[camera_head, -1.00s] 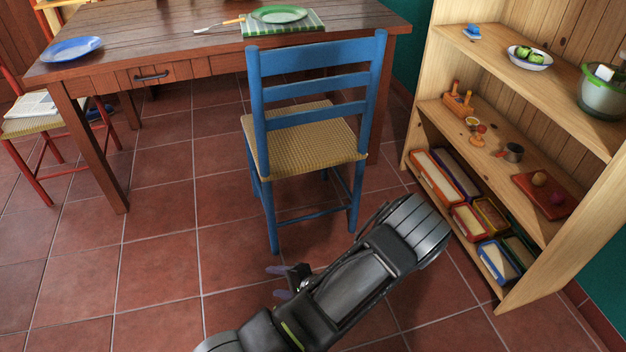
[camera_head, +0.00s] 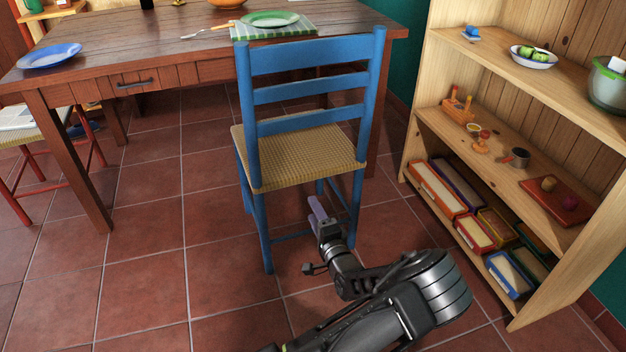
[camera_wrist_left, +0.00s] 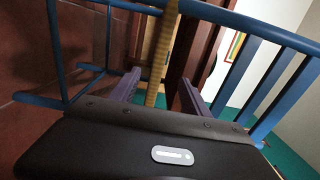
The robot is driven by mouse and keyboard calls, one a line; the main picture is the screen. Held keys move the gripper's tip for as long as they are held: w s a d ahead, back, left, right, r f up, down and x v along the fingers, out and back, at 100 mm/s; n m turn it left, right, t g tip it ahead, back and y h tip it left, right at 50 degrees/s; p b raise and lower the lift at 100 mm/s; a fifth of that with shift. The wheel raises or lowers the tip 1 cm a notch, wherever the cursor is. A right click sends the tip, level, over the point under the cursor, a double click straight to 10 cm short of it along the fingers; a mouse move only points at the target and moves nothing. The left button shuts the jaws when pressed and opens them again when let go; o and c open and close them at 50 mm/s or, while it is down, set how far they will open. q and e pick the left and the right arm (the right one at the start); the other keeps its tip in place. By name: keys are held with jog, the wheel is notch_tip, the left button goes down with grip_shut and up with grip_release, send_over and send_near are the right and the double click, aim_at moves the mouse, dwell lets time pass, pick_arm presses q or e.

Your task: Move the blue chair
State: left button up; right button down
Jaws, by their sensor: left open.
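The blue chair (camera_head: 312,92) stands upright on the tiles in front of the table, its slatted back toward me. Its woven straw seat (camera_head: 300,150) is yellowish. My left gripper (camera_head: 316,208) is below the seat's near edge, by the chair's back legs, purple fingers pointing up. In the left wrist view the open fingers of my left gripper (camera_wrist_left: 157,92) are apart, and the seat's edge (camera_wrist_left: 157,55) appears in line with the gap between them. I cannot tell whether they touch it. Blue chair bars (camera_wrist_left: 275,85) show on both sides. My right gripper is not in view.
The wooden table (camera_head: 190,75) stands behind the chair, holding a blue plate (camera_head: 50,55) and a green plate (camera_head: 270,19). A wooden shelf (camera_head: 415,128) stands close on the right. A red chair (camera_head: 30,170) is at left. Floor at front left is clear.

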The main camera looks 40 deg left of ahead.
pick_arm(q)
jog(key=b, duration=0.4)
send_near(298, 183)
jog(key=x, duration=0.2)
jog(key=b+x, duration=0.1)
jog(key=x, duration=0.7)
jog(key=shift+w+a+b, duration=0.1)
jog(key=shift+a+b, duration=0.1)
jog(key=shift+b, duration=0.15)
jog(key=shift+w+a+r, duration=0.2)
jog(key=shift+a, duration=0.15)
grip_shut()
jog(key=shift+f, duration=0.1)
